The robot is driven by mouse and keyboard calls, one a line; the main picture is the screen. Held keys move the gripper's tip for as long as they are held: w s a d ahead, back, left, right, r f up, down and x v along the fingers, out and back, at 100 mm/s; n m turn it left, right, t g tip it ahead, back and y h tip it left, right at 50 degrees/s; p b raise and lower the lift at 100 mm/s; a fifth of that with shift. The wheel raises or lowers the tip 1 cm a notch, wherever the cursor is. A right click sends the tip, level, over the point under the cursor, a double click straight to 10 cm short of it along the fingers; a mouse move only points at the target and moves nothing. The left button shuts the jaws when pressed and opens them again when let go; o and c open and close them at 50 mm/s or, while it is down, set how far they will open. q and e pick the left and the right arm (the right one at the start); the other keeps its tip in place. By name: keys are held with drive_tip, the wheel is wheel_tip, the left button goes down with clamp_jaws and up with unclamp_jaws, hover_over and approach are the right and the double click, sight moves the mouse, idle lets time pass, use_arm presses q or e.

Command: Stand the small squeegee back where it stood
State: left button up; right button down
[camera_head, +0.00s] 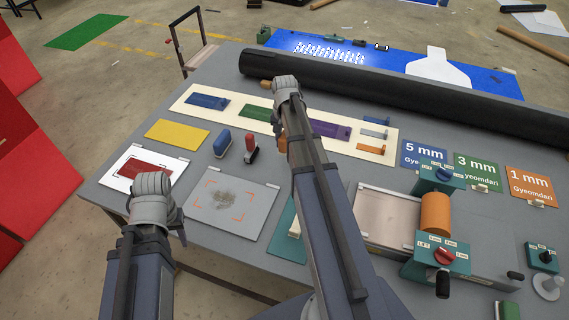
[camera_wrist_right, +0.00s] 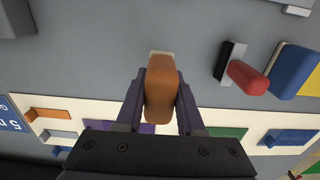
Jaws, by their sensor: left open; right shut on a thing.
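The small squeegee, with an orange-brown handle and a pale lower edge, shows in the right wrist view (camera_wrist_right: 162,88). My right gripper (camera_wrist_right: 160,100) is shut on it, one finger on each side. In the head view the orange handle (camera_head: 282,144) is half hidden behind my right arm. It is right of the red-handled tool, near the cream board. I cannot tell whether its lower edge touches the table. My left gripper (camera_head: 180,232) is open and empty low at the left of the head view, mostly hidden by its own wrist.
A red-handled tool (camera_head: 251,148) and a blue one (camera_head: 222,144) stand to the left on the grey table. The cream board (camera_head: 385,152) with coloured plates lies behind. A grey sheet with a dark smudge (camera_head: 222,212) lies in front. A roller machine (camera_head: 432,215) stands at the right.

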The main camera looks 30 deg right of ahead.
sight(284, 135)
drive_tip(key=shift+f+b, duration=4)
drive_tip(key=shift+f, duration=0.5)
drive_tip(key=shift+f, duration=0.2)
drive_tip(key=c, duration=0.5)
unclamp_jaws()
drive_tip(key=shift+r, duration=0.1)
wheel_tip(284, 135, up, 12)
drive_tip(key=p, duration=1.2)
drive_tip(key=shift+r, duration=0.2)
drive_tip(key=shift+f, duration=0.1)
